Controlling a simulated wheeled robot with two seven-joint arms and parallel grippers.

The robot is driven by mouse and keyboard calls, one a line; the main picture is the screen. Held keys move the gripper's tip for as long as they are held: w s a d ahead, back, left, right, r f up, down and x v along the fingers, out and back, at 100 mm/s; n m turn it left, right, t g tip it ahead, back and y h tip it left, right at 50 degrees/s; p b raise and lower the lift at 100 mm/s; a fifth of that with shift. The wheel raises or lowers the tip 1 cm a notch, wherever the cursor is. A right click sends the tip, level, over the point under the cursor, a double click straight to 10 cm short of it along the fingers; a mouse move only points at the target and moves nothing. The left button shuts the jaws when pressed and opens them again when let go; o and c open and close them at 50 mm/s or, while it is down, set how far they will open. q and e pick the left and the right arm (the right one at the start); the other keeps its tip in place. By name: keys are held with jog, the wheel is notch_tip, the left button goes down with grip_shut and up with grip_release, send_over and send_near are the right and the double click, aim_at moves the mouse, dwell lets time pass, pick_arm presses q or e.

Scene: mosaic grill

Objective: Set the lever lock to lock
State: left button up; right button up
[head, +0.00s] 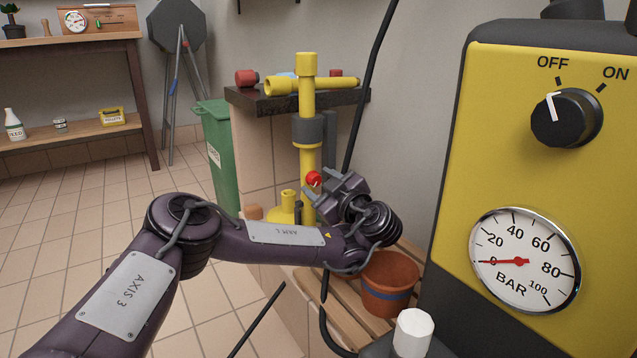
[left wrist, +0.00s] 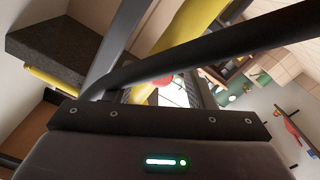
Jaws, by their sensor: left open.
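A yellow upright tool (head: 307,160) with a T-shaped top and a grey collar stands behind my left gripper. A small red round part (head: 314,178) shows at its stem; I take it to be the lever lock, but its setting cannot be read. My left gripper (head: 322,188) is open, with its fingers right at the red part; whether they touch it cannot be told. In the left wrist view, the red part (left wrist: 163,81) shows between the fingers, partly hidden, beside the yellow stem (left wrist: 182,40). My right gripper is not in view.
A yellow machine (head: 470,150) with a black OFF/ON knob (head: 562,120) and a pressure gauge (head: 525,262) fills the right. A terracotta pot (head: 389,283) stands below my gripper. A black hose (head: 368,90) runs close by. A green bin (head: 219,155) stands behind.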

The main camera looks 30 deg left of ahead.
pick_arm(q)
jog(key=c, duration=1)
jog(key=shift+o, duration=0.2)
jog(key=shift+n, duration=1.2)
jog(key=n, duration=0.3)
jog(key=shift+n, duration=0.3)
jog(key=n, duration=0.6)
